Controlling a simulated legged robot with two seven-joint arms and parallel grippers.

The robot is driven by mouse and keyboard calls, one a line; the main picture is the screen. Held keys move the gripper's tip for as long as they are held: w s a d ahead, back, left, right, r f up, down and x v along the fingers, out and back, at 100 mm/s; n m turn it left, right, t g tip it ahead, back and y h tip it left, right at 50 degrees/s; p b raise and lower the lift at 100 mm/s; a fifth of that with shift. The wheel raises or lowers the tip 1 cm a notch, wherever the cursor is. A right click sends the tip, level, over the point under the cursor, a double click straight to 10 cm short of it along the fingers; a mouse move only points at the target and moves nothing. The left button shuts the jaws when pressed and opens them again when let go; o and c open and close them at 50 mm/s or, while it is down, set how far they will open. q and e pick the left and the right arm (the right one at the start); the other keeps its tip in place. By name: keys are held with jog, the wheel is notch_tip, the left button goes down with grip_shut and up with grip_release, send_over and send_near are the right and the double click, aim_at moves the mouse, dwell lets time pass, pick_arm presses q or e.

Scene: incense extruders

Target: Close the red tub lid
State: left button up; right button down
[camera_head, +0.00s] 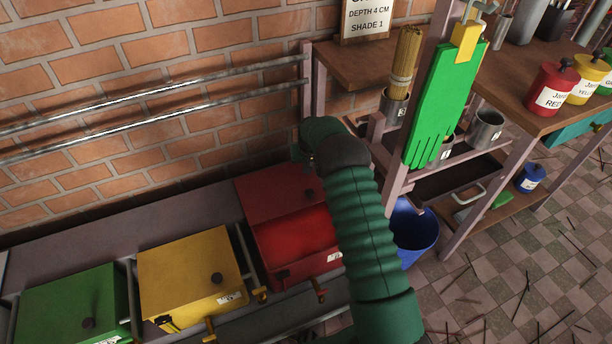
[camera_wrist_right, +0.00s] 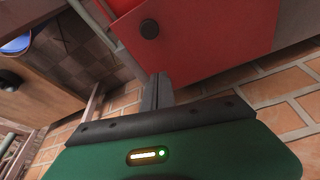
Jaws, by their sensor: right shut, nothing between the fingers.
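The red tub (camera_head: 298,244) stands at the right end of a row of tubs by the brick wall. Its lid (camera_head: 262,203), darker red with a black knob (camera_head: 309,193), is open, set back toward the wall, and bright red shows in front of it. My right arm comes from the bottom and bends over the tub's right side. In the right wrist view my right gripper (camera_wrist_right: 157,92) is shut and empty, with the lid (camera_wrist_right: 215,30) and its knob (camera_wrist_right: 149,29) just beyond. I cannot tell whether it touches the lid. My left gripper is out of view.
Yellow (camera_head: 190,270) and green (camera_head: 75,305) tubs, both lidded, stand to the left. Metal rails (camera_head: 150,121) run along the wall. A shelf with a hanging green glove (camera_head: 445,105) and a blue bucket (camera_head: 413,230) are close on the right.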

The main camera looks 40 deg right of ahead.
jog(key=b+x, duration=0.5)
jog(key=x, duration=0.4)
jog(key=shift+s+d+f, duration=0.15)
jog(key=shift+s+a+r+b, duration=0.2)
jog(key=shift+s+a+b, duration=0.1)
jog(key=shift+s+a, duration=0.25)
jog(key=shift+s+a+r+b, duration=0.2)
jog(key=shift+s+a+b, duration=0.15)
jog(key=shift+s, duration=0.35)
jog(key=shift+s+a, duration=0.3)
jog(key=shift+s, duration=0.15)
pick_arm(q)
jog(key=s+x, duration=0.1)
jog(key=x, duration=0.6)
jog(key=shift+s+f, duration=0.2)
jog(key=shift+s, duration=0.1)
pick_arm(e)
jog(key=shift+r, duration=0.1)
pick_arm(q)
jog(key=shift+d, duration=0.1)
